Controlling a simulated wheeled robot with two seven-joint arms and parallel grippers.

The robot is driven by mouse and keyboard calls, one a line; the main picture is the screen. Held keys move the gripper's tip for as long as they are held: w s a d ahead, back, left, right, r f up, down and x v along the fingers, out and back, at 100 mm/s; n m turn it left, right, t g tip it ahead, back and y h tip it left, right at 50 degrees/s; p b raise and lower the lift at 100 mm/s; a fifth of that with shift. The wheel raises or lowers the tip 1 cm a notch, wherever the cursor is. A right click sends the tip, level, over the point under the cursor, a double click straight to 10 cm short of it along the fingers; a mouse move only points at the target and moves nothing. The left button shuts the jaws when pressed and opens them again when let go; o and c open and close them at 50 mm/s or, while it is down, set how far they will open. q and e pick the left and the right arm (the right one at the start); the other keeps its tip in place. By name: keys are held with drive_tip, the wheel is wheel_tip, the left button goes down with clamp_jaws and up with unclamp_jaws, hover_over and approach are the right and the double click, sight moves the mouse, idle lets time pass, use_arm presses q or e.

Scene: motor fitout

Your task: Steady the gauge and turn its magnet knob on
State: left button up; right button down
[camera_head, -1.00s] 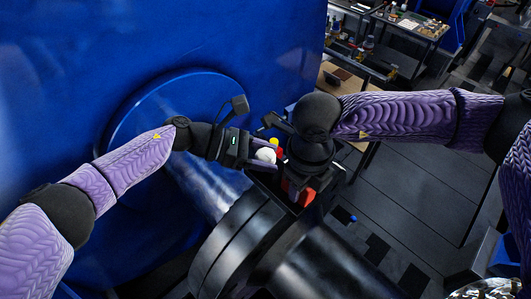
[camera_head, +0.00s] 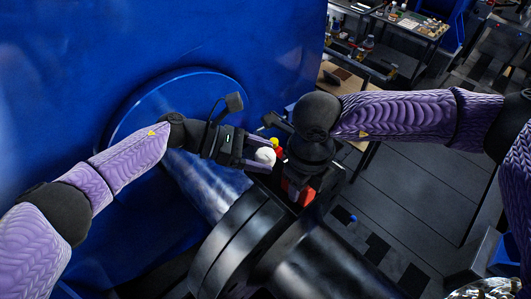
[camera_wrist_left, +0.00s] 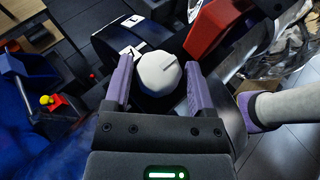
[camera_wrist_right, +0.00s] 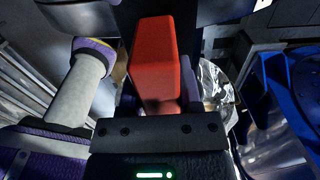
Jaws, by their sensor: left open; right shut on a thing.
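The gauge shows a red block (camera_head: 301,193) above the thick dark shaft in the head view, also in the left wrist view (camera_wrist_left: 212,35). Its white round knob (camera_wrist_left: 158,72) has a dark line across its face; it also shows in the head view (camera_head: 265,156). My left gripper (camera_wrist_left: 159,84) is open, with one purple finger on each side of the knob; I cannot tell whether they touch it. My right gripper (camera_wrist_right: 156,85) is shut on the red block (camera_wrist_right: 154,62), which stands between its fingers. The right fingertips are mostly hidden in the head view.
The black shaft (camera_head: 325,262) runs under the grippers from a large blue motor housing (camera_head: 190,45). A small red box with a yellow button (camera_wrist_left: 50,102) is left in the left wrist view. Cluttered workbenches (camera_head: 415,27) stand at the back right, beyond open floor.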

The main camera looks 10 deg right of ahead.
use_arm(q)
drive_tip(key=v, duration=1.1)
drive_tip(key=shift+d, duration=0.1)
use_arm(e)
drive_tip(key=shift+c, duration=1)
unclamp_jaws()
